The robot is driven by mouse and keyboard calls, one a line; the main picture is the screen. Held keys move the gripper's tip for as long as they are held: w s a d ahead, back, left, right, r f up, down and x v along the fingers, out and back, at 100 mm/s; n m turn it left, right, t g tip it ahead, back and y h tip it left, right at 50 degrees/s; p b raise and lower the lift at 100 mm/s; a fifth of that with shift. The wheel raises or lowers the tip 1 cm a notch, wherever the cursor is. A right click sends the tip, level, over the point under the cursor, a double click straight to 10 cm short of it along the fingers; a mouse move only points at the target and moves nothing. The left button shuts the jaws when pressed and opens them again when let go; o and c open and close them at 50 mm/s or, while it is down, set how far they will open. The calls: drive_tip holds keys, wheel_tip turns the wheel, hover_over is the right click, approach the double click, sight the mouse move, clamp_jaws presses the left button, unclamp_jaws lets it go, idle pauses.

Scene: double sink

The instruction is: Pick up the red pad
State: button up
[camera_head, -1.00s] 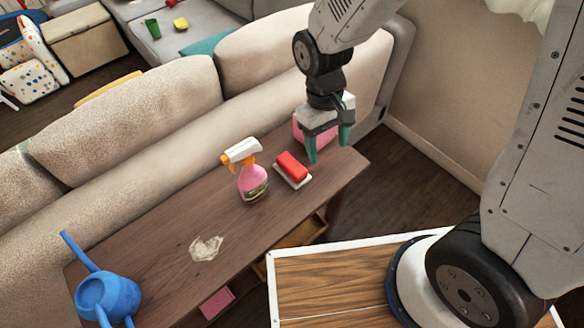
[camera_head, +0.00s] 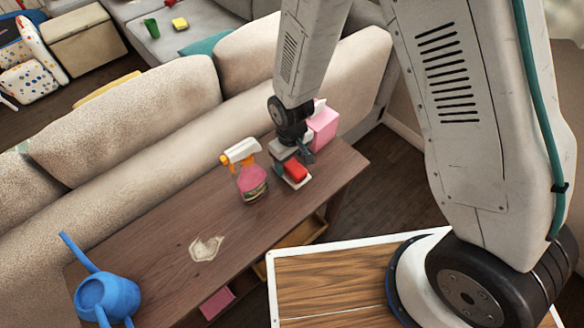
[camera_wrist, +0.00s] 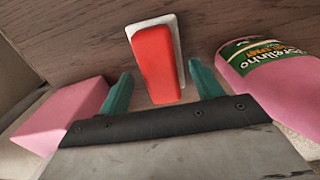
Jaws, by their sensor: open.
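The red pad (camera_head: 295,172) lies on a white holder (camera_head: 303,182) on the wooden table. In the wrist view the red pad (camera_wrist: 155,65) lies just ahead of and partly between the two teal fingers, with the white holder (camera_wrist: 178,40) showing along its edge. My gripper (camera_head: 291,158) is right at the pad from above, its fingers partly hidden by the arm. In the wrist view my gripper (camera_wrist: 160,90) is open, with a finger on each side of the pad's near end. I cannot tell whether the fingers touch it.
A pink spray bottle (camera_head: 250,180) stands close left of the pad; it also shows at the right in the wrist view (camera_wrist: 270,70). A pink box (camera_head: 323,127) stands behind the gripper. A cloth (camera_head: 206,248) and a blue watering can (camera_head: 107,296) are further left. A sofa borders the table.

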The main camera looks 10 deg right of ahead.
drive_tip(key=shift+f, duration=0.95)
drive_tip(key=c, duration=1.1)
drive_tip(key=shift+c, duration=0.2)
